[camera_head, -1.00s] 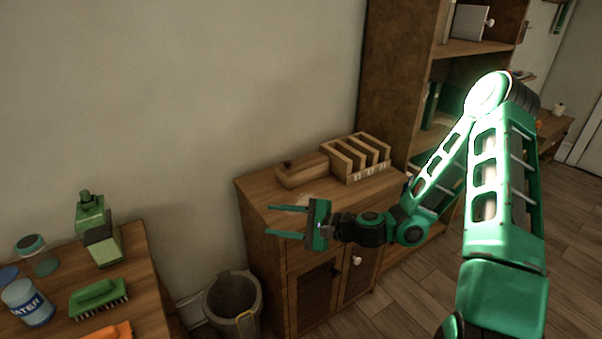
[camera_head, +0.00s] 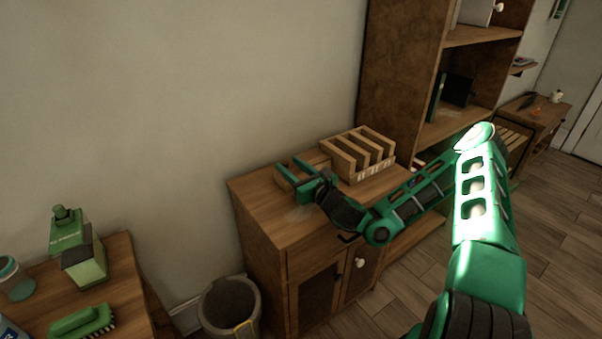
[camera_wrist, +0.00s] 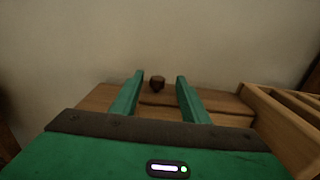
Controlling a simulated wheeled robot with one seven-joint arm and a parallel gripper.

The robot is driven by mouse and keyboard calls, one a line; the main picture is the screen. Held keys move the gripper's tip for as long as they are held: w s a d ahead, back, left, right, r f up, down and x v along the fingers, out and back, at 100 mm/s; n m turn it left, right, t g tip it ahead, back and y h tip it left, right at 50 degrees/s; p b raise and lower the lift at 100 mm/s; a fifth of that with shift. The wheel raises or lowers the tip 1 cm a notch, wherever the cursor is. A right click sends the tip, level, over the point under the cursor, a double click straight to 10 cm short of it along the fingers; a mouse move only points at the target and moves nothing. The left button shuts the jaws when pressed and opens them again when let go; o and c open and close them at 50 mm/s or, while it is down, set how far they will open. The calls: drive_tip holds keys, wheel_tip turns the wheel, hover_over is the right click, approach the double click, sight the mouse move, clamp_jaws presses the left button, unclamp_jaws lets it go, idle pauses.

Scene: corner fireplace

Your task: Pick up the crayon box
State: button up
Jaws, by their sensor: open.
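A low wooden box with a small dark knob, which I take to be the crayon box, lies on the cabinet top against the wall. In the head view the box (camera_head: 319,161) is partly hidden behind my gripper (camera_head: 288,164). My gripper is open and empty, its two green fingers over the box's near side. In the wrist view the box (camera_wrist: 225,105) spreads below and beyond the fingers, and its knob (camera_wrist: 157,83) shows between the fingertips of my gripper (camera_wrist: 160,76). I cannot tell whether the fingers touch the box.
A slotted wooden rack (camera_head: 359,154) stands close to the box's right; it also shows in the wrist view (camera_wrist: 290,122). A tall shelf (camera_head: 405,75) rises right of the cabinet (camera_head: 262,235). A bin (camera_head: 229,305) stands left of it. The cabinet's front left top is clear.

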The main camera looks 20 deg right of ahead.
drive_tip(key=shift+x, duration=3.55)
drive_tip(key=shift+a+f, duration=0.1)
drive_tip(key=shift+f, duration=0.1)
drive_tip(key=shift+c, duration=0.7)
clamp_jaws()
